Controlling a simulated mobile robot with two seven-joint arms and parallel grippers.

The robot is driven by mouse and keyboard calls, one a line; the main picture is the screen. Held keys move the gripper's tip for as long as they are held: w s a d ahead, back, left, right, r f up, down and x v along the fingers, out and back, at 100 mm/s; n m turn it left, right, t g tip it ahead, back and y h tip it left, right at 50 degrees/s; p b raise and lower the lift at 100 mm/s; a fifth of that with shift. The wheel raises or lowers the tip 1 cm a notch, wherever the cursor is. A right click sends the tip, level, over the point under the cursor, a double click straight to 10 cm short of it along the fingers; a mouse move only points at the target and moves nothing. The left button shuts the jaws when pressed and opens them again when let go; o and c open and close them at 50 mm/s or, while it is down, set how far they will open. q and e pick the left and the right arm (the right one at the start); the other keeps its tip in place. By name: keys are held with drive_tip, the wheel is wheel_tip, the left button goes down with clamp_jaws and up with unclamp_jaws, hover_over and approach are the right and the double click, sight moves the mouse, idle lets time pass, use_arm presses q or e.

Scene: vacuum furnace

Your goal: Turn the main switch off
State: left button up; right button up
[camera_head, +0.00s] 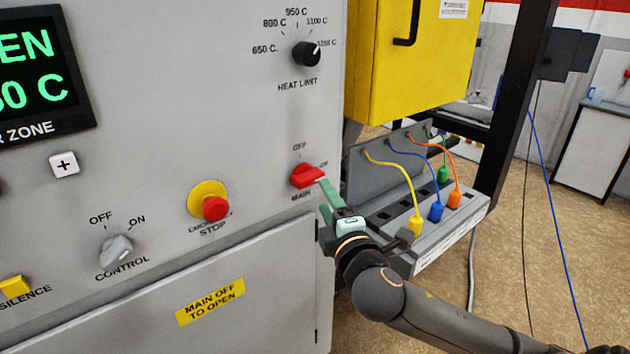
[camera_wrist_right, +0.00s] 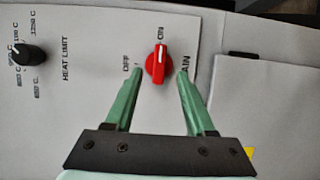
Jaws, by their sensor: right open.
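The main switch is a red rotary knob (camera_head: 306,176) on the grey panel, with OFF printed above it, ON to its right and MAIN below. In the right wrist view the red knob (camera_wrist_right: 154,68) has a white mark pointing to ON. My right gripper (camera_head: 325,190) reaches it from the lower right, and its green fingers partly cover the ON label. In the wrist view my right gripper (camera_wrist_right: 160,73) is open, one finger on each side of the knob, with visible gaps; I cannot tell the depth between fingertips and panel. My left gripper is not in view.
A red emergency stop button (camera_head: 215,208) and a grey control knob (camera_head: 116,250) lie left of the switch. The black heat limit knob (camera_head: 306,53) is above. A socket box (camera_head: 432,245) with coloured cables and a yellow cabinet (camera_head: 415,60) stand close on the right.

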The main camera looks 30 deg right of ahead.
sight(316, 181)
drive_tip(key=p+x, duration=0.1)
drive_tip(key=x, duration=0.7)
drive_tip(key=shift+c, duration=0.2)
clamp_jaws()
drive_tip(key=shift+f, duration=0.1)
